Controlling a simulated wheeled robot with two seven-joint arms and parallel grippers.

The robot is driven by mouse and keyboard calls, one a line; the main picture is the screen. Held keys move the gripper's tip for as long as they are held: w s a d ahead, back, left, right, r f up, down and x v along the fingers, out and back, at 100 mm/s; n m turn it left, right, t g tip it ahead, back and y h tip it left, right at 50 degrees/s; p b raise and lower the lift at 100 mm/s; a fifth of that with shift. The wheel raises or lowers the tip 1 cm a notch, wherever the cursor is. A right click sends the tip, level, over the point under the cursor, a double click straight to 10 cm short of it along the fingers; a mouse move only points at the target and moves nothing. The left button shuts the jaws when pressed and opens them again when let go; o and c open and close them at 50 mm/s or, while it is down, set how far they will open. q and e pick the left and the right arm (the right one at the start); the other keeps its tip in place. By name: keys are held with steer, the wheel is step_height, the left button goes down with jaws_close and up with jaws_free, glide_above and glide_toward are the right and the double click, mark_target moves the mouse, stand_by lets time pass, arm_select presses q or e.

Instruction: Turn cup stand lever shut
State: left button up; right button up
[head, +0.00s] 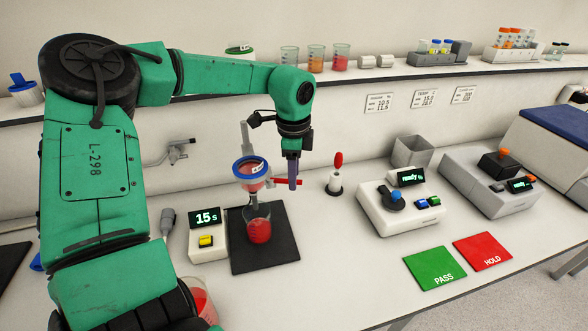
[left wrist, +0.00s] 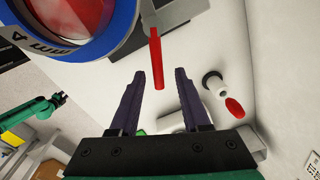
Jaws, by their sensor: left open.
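A red lever (head: 287,182) sticks out sideways from the cup stand, below a cup with a blue rim (head: 250,168). It also shows as a red bar in the left wrist view (left wrist: 156,55). My left gripper (head: 293,184) points down at the lever's outer end. Its purple fingers (left wrist: 159,76) are open, one on each side of the lever's end, with a visible gap on both sides. The cup (left wrist: 78,22) fills the upper left of the wrist view. A beaker with red liquid (head: 258,228) stands under the cup. My right gripper is not seen.
The beaker is on a black mat (head: 275,262), beside a timer reading 15 s (head: 207,236). A red-topped holder (head: 337,175) stands right of my gripper. Farther right are a white device (head: 400,212), a green PASS card (head: 434,268) and a red HOLD card (head: 482,250).

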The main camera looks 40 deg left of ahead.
arm_select(q)
steer(key=shift+s+d, duration=0.1)
steer(key=shift+s, duration=0.05)
jaws_close()
stand_by(1.4)
